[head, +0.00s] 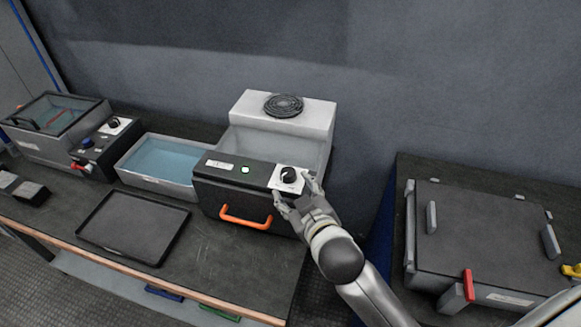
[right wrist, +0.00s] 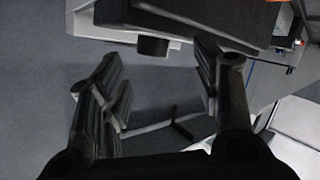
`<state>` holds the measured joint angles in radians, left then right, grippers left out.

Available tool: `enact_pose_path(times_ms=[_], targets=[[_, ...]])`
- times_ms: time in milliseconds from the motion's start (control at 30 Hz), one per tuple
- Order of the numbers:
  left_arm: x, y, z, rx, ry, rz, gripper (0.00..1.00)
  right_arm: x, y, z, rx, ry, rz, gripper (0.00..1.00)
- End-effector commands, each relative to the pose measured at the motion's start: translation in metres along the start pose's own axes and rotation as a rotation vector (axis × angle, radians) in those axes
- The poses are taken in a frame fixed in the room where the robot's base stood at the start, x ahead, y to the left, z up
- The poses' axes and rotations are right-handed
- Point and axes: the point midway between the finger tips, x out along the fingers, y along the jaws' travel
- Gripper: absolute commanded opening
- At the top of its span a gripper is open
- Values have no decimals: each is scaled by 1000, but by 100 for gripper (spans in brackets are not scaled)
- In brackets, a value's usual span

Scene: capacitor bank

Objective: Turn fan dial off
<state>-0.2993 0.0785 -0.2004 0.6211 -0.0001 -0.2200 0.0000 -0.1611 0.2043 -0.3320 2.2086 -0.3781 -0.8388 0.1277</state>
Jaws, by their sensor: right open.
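The fan dial (head: 289,175) is a black knob on a white plate at the right end of the dark front panel (head: 215,185) of the fan unit. A round black fan grille (head: 284,105) sits on top of the grey-white housing behind it. In the right wrist view a black knob (right wrist: 153,46) sticks out from a pale plate at the top. My right gripper (head: 297,194) is open just in front of the dial, with its fingers toward the plate. In the right wrist view its two fingers (right wrist: 155,85) stand apart with nothing between them. My left gripper is not in view.
A blue-water basin (head: 163,160), a black tray (head: 132,227) and another tank unit (head: 55,120) are to the left. A dark box with a red lever (head: 468,285) is at right.

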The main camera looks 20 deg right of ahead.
Motion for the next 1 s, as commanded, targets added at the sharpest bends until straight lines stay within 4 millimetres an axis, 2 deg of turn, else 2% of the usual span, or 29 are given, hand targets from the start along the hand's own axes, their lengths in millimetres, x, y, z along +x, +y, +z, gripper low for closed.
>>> enact_pose_path(times_ms=[33, 167, 200, 300, 400, 500, 567, 667, 800, 900, 967, 1000], targets=[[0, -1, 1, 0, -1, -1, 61, 8, 2, -34, -39, 112, 16, 58], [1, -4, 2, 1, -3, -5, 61, 15, -5, -127, -171, 436, 34, 58], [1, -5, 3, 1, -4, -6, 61, 14, -12, -153, -219, 537, 29, 58], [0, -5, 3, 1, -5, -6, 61, 3, -36, -211, -357, 780, 0, 58], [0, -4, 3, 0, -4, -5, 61, -14, -68, -253, -518, 1006, -56, 58], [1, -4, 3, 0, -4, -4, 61, -31, -104, -275, -701, 1203, -141, 58], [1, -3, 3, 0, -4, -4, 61, -40, -125, -280, -821, 1305, -205, 58], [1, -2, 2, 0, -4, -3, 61, -48, -156, -273, -1040, 1441, -336, 58], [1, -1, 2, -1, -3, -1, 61, -41, -180, -239, -1373, 1533, -565, 58], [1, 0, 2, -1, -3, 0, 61, -24, -175, -205, -1621, 1512, -757, 58], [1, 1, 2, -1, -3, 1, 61, -10, -163, -184, -1766, 1460, -880, 58], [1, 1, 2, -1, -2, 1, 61, 0, -150, -170, -1860, 1407, -964, 58]])
